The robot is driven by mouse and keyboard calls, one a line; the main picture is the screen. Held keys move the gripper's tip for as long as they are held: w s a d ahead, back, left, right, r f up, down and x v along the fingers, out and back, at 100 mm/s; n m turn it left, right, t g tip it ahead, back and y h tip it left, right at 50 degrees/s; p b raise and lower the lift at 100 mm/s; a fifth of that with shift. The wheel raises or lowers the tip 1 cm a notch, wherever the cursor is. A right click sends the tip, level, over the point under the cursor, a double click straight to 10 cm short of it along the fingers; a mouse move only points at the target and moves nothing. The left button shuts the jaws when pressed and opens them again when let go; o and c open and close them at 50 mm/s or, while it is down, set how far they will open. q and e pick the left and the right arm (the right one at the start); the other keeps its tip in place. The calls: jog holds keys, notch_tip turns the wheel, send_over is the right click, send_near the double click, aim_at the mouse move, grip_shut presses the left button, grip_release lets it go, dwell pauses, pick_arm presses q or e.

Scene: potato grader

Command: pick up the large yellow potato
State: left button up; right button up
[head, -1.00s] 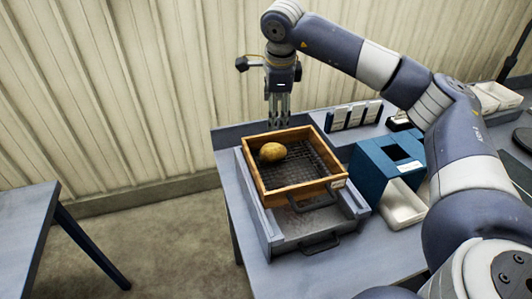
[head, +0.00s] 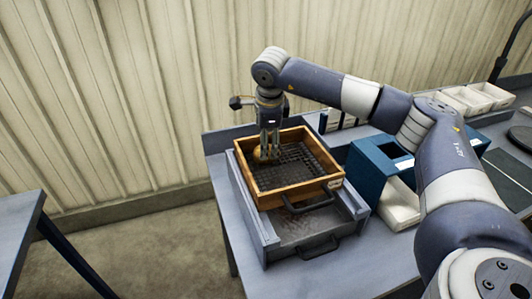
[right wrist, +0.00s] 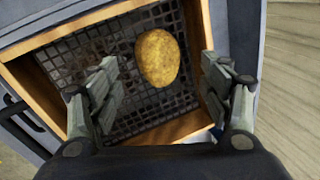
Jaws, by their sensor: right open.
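The large yellow potato (right wrist: 158,57) lies on the dark mesh floor of a wooden-framed sieve tray (head: 315,186). In the head view the potato (head: 257,152) shows at the tray's back left, partly hidden by my right gripper (head: 268,158). My right gripper is open and points down over the tray's back left part. In the right wrist view its two fingers (right wrist: 160,88) are spread, with the potato between and slightly beyond them, apparently untouched. My left gripper is not in view.
The sieve tray sits on a grey metal frame with a handled drawer (head: 318,245) below. A blue box (head: 375,170) with a white bin (head: 402,207) stands to the right. White trays (head: 470,100) are farther back. Another table (head: 18,235) is at far left, with floor between.

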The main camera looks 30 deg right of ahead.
aim_at(256, 152)
jog(key=p+x, duration=0.2)
jog(key=x, duration=0.2)
jog(key=shift+d+f+p, duration=0.1)
jog(key=shift+f+p, duration=0.25)
jog(key=shift+f, duration=0.05)
jog(key=shift+w+f, duration=0.1)
jog(key=shift+f, duration=0.25)
jog(key=shift+r, duration=0.1)
jog(key=c, duration=1.2)
